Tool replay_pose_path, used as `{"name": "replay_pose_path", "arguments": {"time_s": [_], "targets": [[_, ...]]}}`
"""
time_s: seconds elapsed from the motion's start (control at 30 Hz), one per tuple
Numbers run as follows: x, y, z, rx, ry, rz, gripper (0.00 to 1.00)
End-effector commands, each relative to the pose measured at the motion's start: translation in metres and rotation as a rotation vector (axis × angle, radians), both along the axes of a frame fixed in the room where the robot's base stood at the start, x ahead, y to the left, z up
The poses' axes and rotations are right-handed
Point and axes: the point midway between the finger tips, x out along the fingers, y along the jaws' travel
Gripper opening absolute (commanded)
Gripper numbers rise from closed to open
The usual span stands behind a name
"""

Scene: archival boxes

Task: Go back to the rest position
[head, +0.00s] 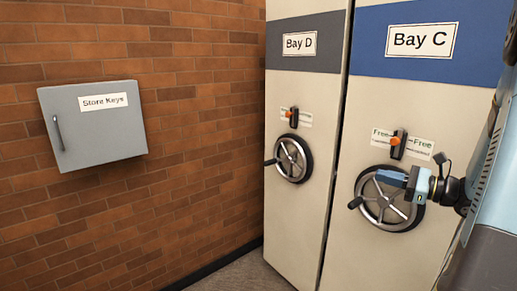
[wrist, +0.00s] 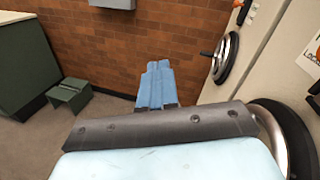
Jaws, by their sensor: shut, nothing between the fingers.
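My gripper (head: 392,178) is shut with nothing between its fingers. In the head view it overlaps the handwheel (head: 386,213) on the Bay C unit (head: 478,130); whether it touches the wheel I cannot tell. In the wrist view the blue fingers (wrist: 155,85) lie together and point toward the brick wall. Part of a black wheel rim (wrist: 292,135) shows at the right, beside my gripper. Part of my arm (head: 495,170) shows at the right edge of the head view.
The Bay D unit (head: 306,95) stands left of Bay C, with its own handwheel (head: 293,159). A grey Store Keys box (head: 85,145) hangs on the brick wall (head: 200,100). A green cabinet (wrist: 30,65) and step stool (wrist: 70,95) stand left in the wrist view, with open floor (wrist: 105,110) nearby.

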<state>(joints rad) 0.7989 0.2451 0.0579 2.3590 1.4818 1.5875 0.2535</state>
Motion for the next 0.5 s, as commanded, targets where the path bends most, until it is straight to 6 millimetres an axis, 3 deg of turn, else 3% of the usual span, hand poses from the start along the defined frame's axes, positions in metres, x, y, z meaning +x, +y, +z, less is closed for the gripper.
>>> {"name": "replay_pose_path", "arguments": {"time_s": [0.03, 0.2, 0.5], "targets": [[-0.006, 0.021, 0.005, -0.066, -0.003, 0.061, 0.0], [-0.036, 0.077, 0.01, -0.297, -0.017, 0.254, 0.0], [-0.098, 0.137, 0.01, -0.729, -0.103, 0.56, 0.0]]}}
